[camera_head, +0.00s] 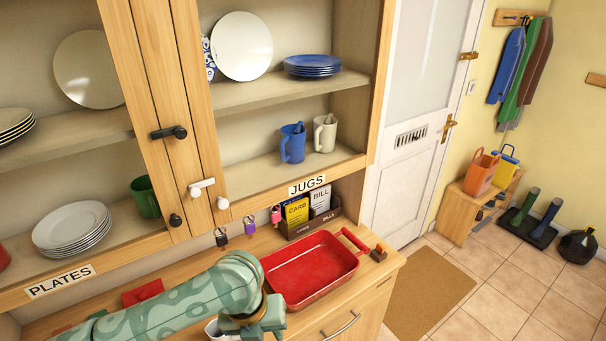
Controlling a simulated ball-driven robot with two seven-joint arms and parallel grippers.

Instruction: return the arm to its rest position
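My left arm, pale green with a darker pattern, comes in from the lower left over the counter. Its gripper (262,322) points down at the bottom edge, in front of the red tray (312,268). The fingertips are cut off or hidden, so I cannot tell whether it is open or shut. A small white item (214,329), partly hidden, shows just left of the gripper; I cannot tell whether they touch. My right gripper is not in view.
The dresser counter holds a card-and-bill box (309,213) and a red item (142,292). Shelves above hold plates (74,228), a blue jug (293,143) and a cream jug (325,133). Tiled floor (500,282) and a brown mat (428,290) lie to the right.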

